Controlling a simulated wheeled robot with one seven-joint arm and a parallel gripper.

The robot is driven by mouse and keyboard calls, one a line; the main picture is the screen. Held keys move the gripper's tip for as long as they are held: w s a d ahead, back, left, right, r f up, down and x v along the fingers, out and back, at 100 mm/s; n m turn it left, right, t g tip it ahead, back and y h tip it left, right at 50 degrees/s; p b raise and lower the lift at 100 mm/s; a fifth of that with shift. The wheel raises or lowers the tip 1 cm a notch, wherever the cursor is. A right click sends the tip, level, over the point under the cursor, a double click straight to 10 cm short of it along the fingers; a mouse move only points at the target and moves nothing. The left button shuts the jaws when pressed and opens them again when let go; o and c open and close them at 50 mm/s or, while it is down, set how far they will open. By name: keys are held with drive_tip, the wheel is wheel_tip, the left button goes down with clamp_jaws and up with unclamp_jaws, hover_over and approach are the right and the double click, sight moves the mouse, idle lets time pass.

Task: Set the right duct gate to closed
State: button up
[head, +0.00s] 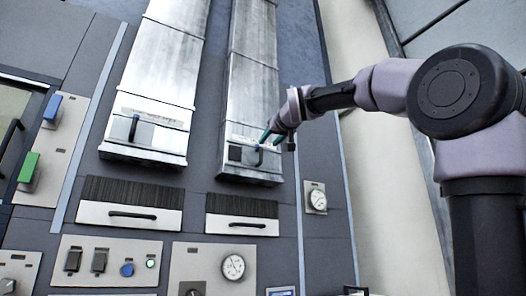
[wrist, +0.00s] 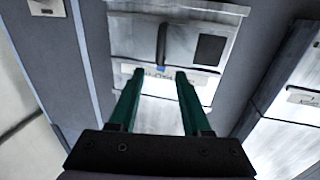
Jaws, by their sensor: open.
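The right duct gate (head: 248,172) is a metal plate at the lower end of the right duct (head: 252,80). The fingertips appear just short of the lever, over the lettered label. In the head view my gripper (head: 267,137) is at the gate's upper right; contact cannot be told.
The left duct gate (head: 150,148) has a similar lever (head: 133,128). Below the gates are drawers with black handles (head: 240,224) and a panel of switches (head: 105,262). A pale column stands behind my arm.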

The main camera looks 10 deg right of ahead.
sight(262, 151)
drive_tip(key=w, duration=0.5)
drive_tip(key=w+a, duration=0.1)
drive_tip(key=w, duration=0.1)
drive_tip(key=shift+w, duration=0.15)
clamp_jaws()
drive_tip(key=shift+f, duration=0.1)
idle(1.1)
